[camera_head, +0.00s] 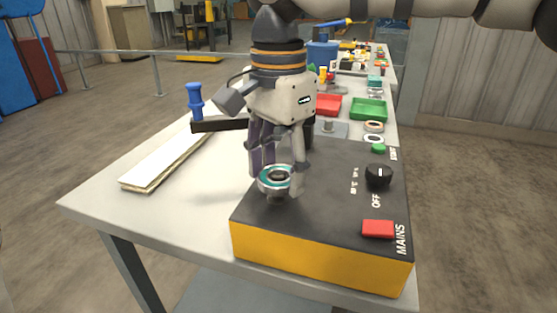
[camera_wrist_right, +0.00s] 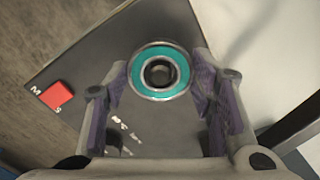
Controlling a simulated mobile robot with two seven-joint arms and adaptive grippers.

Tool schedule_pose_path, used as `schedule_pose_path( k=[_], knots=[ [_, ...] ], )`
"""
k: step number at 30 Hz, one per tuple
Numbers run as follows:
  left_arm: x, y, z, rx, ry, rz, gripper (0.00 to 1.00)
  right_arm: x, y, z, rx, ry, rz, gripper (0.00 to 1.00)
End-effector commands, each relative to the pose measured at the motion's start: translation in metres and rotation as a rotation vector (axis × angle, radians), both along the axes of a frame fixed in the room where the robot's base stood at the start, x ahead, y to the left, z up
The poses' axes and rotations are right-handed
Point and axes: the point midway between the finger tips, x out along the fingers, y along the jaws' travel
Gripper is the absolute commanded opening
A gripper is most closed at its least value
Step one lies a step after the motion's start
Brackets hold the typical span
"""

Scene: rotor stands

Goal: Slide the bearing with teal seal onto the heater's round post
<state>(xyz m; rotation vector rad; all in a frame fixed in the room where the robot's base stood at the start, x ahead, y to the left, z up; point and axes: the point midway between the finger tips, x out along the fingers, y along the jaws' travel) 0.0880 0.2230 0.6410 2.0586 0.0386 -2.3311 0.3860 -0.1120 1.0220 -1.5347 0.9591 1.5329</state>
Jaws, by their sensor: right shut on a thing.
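The bearing with teal seal (camera_head: 263,181) is a metal ring with a teal face, held roughly level over the near left part of the heater. It also shows in the wrist view (camera_wrist_right: 143,82). My right gripper (camera_head: 276,181) points down with its fingers shut on the bearing's two sides. The heater (camera_head: 320,225) is a yellow box with a black top. A dark part of its round post (camera_head: 276,198) shows just below the bearing. Something dark fills the bearing's middle; I cannot tell whether the post has entered the hole. My left gripper is out of view.
The heater carries a red mains switch (camera_head: 378,229), a black knob (camera_head: 379,176) and a green button (camera_head: 378,148). Red (camera_head: 328,104) and green (camera_head: 369,109) trays stand behind. The table's front left is clear.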

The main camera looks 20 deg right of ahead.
Motion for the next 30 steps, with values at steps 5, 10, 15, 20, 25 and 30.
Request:
schedule_pose_path(
  k=[5, 10, 15, 20, 25, 30],
  knots=[
    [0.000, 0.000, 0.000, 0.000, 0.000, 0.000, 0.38, 0.000, 0.000, -0.005, 0.000, -0.001, 0.000, 0.26],
    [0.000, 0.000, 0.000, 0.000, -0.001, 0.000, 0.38, 0.000, 0.000, -0.010, 0.000, -0.001, -0.001, 0.26],
    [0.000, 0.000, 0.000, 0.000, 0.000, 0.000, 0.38, 0.000, 0.000, -0.013, 0.000, -0.001, -0.001, 0.26],
    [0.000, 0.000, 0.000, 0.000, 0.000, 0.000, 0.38, 0.000, 0.000, -0.013, 0.000, -0.001, -0.001, 0.26],
    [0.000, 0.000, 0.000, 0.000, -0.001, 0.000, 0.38, 0.000, 0.000, -0.013, 0.000, -0.001, 0.000, 0.26],
    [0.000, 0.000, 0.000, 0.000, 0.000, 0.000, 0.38, 0.000, 0.000, -0.015, 0.000, -0.001, 0.000, 0.26]
  ],
)
